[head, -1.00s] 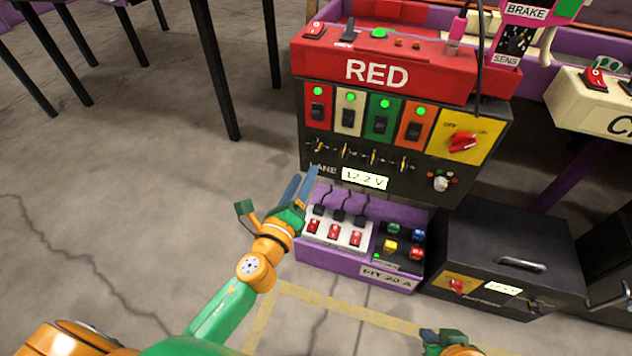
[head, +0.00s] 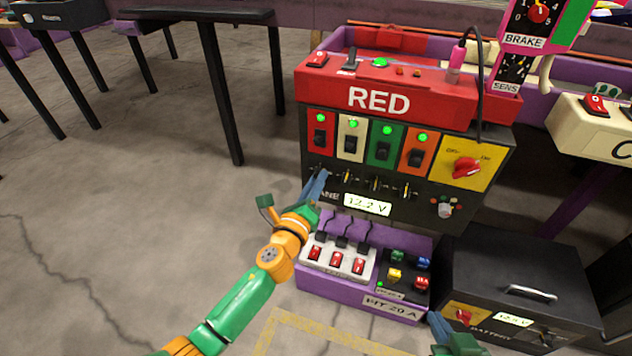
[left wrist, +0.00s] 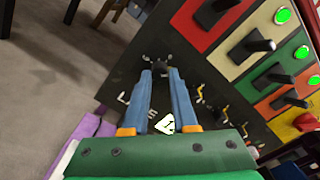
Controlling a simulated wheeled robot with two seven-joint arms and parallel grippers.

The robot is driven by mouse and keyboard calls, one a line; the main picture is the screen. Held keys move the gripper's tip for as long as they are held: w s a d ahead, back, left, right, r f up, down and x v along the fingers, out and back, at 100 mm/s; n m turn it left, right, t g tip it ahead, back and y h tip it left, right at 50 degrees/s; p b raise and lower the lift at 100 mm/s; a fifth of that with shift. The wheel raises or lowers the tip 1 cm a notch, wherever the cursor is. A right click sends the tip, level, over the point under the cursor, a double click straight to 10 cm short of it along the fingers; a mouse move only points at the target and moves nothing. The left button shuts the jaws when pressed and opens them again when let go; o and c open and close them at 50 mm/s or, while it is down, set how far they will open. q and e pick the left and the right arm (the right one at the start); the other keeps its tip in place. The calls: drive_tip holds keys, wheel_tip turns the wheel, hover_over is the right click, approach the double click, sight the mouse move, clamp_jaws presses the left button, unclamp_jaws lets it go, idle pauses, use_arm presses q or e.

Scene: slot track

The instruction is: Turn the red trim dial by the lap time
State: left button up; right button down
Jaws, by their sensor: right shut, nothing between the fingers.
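I cannot tell which is the trim dial, and no lap time is readable. My left gripper (head: 316,183) is at the left end of the black panel under the RED box. In the left wrist view its blue fingers (left wrist: 160,75) stand apart, with a small dark part of the panel between their tips; contact is unclear.
The RED box (head: 378,97) has several coloured switches with green lights below it. A 12.2 V display (head: 367,205) is right of my left gripper. The purple tray (head: 350,297) and a black battery box (head: 520,270) stand below. Open floor lies left.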

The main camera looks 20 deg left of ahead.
use_arm(q)
clamp_jaws()
drive_tip(key=shift+r+n, duration=0.1)
drive_tip(key=shift+n, duration=4.4)
use_arm(e)
drive_tip(key=shift+s+d+f+g, duration=0.2)
drive_tip(key=shift+s+f+g, duration=0.3)
drive_tip(key=shift+s+f, duration=0.15)
drive_tip(key=shift+s+d+f+g, duration=0.15)
drive_tip(key=shift+s+f+g, duration=0.35)
drive_tip(key=shift+s, duration=0.15)
use_arm(q)
drive_tip(key=o, duration=0.7)
unclamp_jaws()
use_arm(e)
drive_tip(key=shift+w, duration=0.1)
